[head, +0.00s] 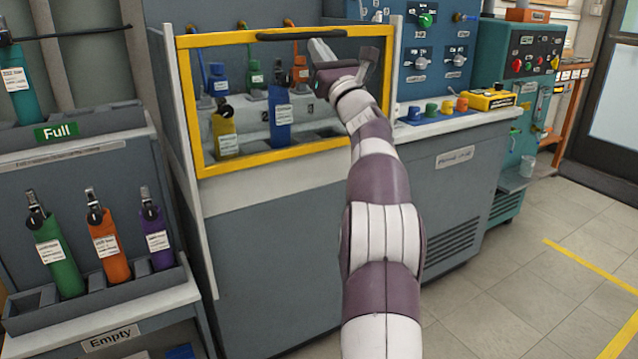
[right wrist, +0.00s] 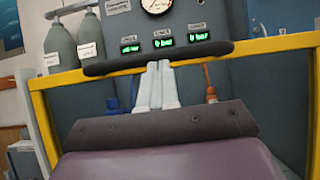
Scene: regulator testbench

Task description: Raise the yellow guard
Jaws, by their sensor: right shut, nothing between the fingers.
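The yellow guard (head: 189,105) is a yellow-framed clear panel standing in front of the test bench bay, with a black handle bar (head: 300,35) along its top edge. In the head view, my right gripper (head: 318,48) is in front of the panel, just below the handle. In the right wrist view, its fingers (right wrist: 158,72) are together with nothing between them, and their tips appear just below or at the black handle (right wrist: 160,58). I cannot tell whether they touch it. The guard's yellow frame also shows in the wrist view (right wrist: 285,42). My left gripper is not in view.
Behind the panel stand a yellow bottle (head: 225,130) and a blue bottle (head: 280,115). A blue control panel (head: 435,60) is to the right. A rack at left holds green (head: 62,260), orange (head: 112,250) and purple (head: 157,240) bottles. Floor at right is open.

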